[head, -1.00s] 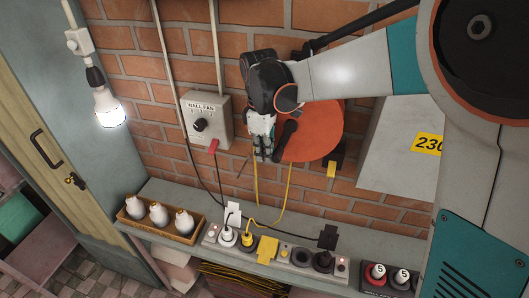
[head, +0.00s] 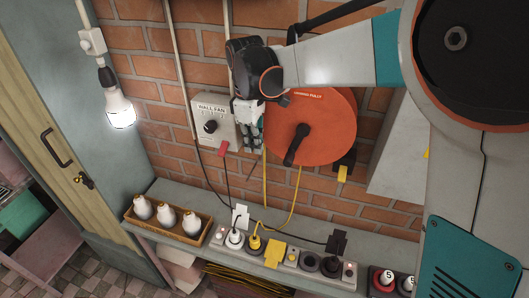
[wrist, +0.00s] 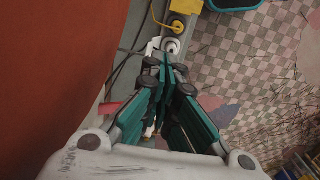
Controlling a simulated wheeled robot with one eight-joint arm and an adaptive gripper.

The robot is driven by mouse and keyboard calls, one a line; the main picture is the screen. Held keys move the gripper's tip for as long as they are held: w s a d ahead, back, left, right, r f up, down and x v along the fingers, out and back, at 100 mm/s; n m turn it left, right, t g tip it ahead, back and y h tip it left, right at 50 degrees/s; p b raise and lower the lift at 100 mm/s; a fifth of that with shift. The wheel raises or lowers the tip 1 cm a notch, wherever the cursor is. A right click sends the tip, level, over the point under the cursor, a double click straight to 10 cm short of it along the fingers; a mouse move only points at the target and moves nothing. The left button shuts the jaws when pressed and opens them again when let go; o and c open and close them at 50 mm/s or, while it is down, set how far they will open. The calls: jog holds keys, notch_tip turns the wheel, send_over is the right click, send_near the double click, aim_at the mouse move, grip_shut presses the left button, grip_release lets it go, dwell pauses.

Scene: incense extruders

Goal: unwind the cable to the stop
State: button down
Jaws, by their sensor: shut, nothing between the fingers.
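An orange-red cable reel (head: 325,125) is mounted on the brick wall. Its black crank handle (head: 296,145) hangs at the lower left of its face. A yellow cable (head: 292,200) drops from the reel and loops to a yellow plug (head: 254,243) in the power strip. My gripper (head: 254,142) is beside the reel's left edge, clear of the handle, with its fingers shut and empty. In the wrist view, the green fingers (wrist: 165,75) point down at the strip, and the reel's face (wrist: 50,70) fills the left side.
A wall fan switch box (head: 213,122) with a red tag is just left of my gripper. A power strip (head: 292,258) lies on the shelf below.

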jog(key=w+a+r, duration=0.1)
jog(key=a+r, duration=0.2)
jog(key=r, duration=0.2)
jog(key=s+d+r+t+y+p, duration=0.1)
jog(key=s+d+r+y+p, duration=0.2)
jog(key=d+r+p, duration=0.6)
jog(key=p, duration=0.2)
send_over(276, 144)
jog(key=s+a, duration=0.4)
jog(key=s+d+f+x, duration=0.1)
jog(key=d+x, duration=0.1)
jog(key=x, duration=0.9)
jog(key=d, duration=0.2)
jog(key=s+d+f, duration=0.1)
jog(key=d, duration=0.1)
jog(key=shift+s+f, duration=0.1)
jog(key=shift+f, duration=0.05)
